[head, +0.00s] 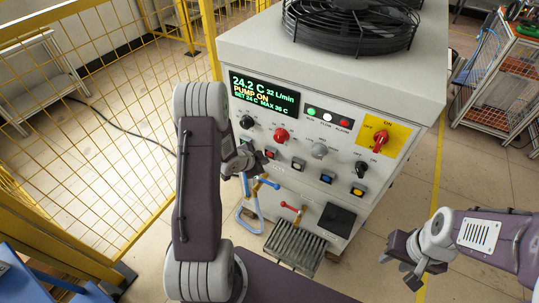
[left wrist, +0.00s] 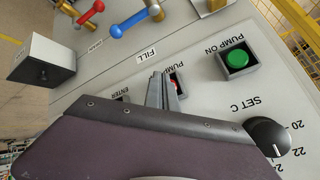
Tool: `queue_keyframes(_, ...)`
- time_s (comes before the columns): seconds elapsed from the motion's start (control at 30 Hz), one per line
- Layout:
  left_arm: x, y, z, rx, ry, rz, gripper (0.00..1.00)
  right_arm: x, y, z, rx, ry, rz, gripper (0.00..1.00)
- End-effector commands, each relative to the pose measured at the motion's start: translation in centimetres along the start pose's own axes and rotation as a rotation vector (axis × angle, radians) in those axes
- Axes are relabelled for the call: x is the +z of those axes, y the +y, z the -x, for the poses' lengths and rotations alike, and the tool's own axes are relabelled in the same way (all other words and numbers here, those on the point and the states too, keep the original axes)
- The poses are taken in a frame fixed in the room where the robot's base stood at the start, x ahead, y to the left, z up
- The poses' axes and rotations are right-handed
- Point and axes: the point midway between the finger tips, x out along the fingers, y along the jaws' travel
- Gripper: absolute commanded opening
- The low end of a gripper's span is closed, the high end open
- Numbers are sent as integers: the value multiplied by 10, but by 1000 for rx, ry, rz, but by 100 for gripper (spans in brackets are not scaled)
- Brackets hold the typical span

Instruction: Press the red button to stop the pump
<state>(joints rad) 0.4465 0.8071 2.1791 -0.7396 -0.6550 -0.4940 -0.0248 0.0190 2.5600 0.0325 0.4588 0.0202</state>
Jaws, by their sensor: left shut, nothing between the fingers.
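The red button (head: 271,153) sits in a dark square frame in the lower button row of the light grey machine's front panel. In the left wrist view, a sliver of the red button (left wrist: 175,83) shows beside my left fingers, which hide the rest. My left gripper (head: 248,162) is shut and empty, close to the panel at the red button; its fingers (left wrist: 162,90) overlap the button's frame. I cannot tell whether they touch. The display (head: 263,93) reads "PUMP ON". My right gripper (head: 406,268) is away from the panel at lower right; its jaw opening is unclear.
The green PUMP ON button (left wrist: 237,61) and a black knob (left wrist: 268,137) are close to my left gripper. A red round knob (head: 281,134) is above the red button; a white button (head: 298,164) is right of it. Valves with blue (head: 267,183) and red handles (head: 291,207) are below.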

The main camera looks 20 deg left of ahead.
Motion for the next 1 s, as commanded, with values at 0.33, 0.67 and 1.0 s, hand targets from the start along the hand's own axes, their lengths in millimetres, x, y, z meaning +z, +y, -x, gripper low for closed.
queue_keyframes(0.33,-1,-1,-1,0,0,0,0,0,0,0,0,0,0,36)
queue_keyframes(0.67,-5,-4,-6,1,0,-1,0,0,0,2,0,0,0,36)
queue_keyframes(1.0,-5,-5,-7,0,0,0,0,0,0,3,0,0,0,36)
